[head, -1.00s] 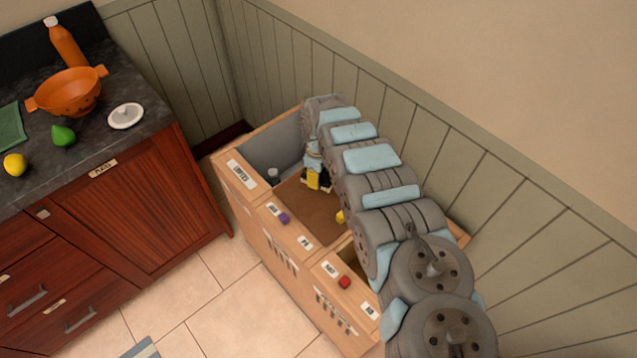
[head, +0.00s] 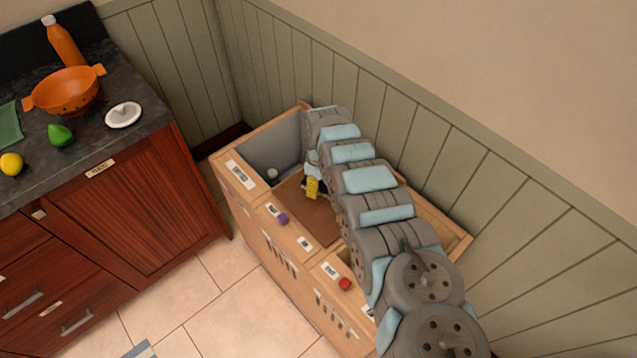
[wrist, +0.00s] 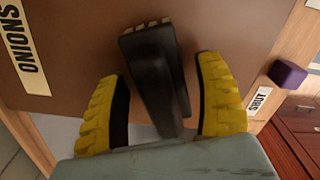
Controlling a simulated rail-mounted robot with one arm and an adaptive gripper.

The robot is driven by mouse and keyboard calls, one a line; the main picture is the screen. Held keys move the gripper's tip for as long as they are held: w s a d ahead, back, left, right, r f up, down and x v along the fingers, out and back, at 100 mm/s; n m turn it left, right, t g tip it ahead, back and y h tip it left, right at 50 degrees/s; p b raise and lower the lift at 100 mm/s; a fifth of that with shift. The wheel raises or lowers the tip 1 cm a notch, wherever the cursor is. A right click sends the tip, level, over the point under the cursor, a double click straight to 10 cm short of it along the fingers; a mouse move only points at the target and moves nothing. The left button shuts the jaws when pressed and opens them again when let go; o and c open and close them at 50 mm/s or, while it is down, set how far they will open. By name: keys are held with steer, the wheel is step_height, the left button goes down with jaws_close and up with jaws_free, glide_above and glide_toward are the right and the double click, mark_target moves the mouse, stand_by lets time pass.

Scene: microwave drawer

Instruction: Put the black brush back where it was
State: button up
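The black brush (wrist: 152,72) shows in the wrist view as a dark, elongated piece with a row of pale tips at its upper end. It lies between my gripper's (wrist: 163,100) two yellow fingers, with a visible gap on each side. My gripper is open around it. In the head view my gripper (head: 312,187) is low over the brown-floored middle compartment (head: 318,217) of the wooden bin unit, and my arm hides much of the rest. I cannot tell whether the brush rests on the brown surface.
The wooden unit (head: 262,238) has a grey-lined compartment (head: 272,150) at its far end and a purple knob (head: 283,218) and red knob (head: 345,284) along its front top. The panelled wall (head: 430,170) stands close behind. A counter with an orange colander (head: 68,92) is at left.

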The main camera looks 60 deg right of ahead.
steer(key=shift+r+p, duration=1.75)
steer(key=shift+r, duration=4.4)
